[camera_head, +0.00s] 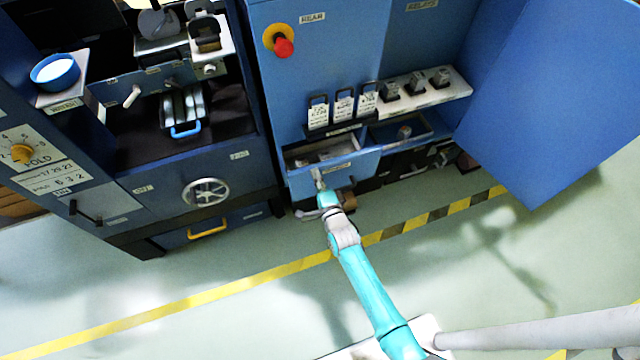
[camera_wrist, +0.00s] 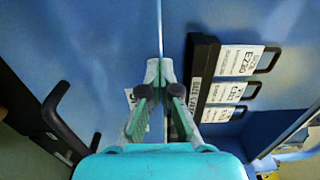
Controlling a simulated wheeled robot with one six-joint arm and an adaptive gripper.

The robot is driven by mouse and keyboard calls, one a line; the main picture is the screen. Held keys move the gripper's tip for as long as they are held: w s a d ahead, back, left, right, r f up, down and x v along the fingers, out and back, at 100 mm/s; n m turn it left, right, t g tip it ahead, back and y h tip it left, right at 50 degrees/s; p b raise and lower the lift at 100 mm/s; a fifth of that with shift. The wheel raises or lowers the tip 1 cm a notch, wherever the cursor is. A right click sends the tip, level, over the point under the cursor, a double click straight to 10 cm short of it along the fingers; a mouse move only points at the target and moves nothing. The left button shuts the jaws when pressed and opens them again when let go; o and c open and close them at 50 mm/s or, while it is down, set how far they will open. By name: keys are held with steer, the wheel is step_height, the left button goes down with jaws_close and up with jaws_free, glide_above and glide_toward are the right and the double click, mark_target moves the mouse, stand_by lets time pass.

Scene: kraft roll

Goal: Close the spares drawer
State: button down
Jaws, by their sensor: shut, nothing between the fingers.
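The drawer (camera_head: 352,168) that I take as the spares drawer is a blue drawer low in the blue cabinet. It stands partly open, and grey contents show inside behind its front edge. Its small label is too small to read. My gripper (camera_head: 318,174) is at the left part of the drawer front. In the wrist view my gripper (camera_wrist: 161,88) is shut and empty, its fingertips close to a blue panel beside a thin straight seam. I cannot tell whether the fingertips touch the front. A pale label on the panel is partly hidden behind the fingers.
A rack of white tags (camera_head: 343,107) stands just above the drawer and also shows in the wrist view (camera_wrist: 203,75). A grey shelf with black blocks (camera_head: 416,90) is to its right. A large blue door (camera_head: 560,90) stands open at right. The floor (camera_head: 230,310) in front is clear.

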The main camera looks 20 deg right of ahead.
steer(key=w, duration=1)
steer(key=shift+w+r, duration=0.15)
steer(key=shift+w, duration=0.15)
steer(key=shift+r, duration=0.1)
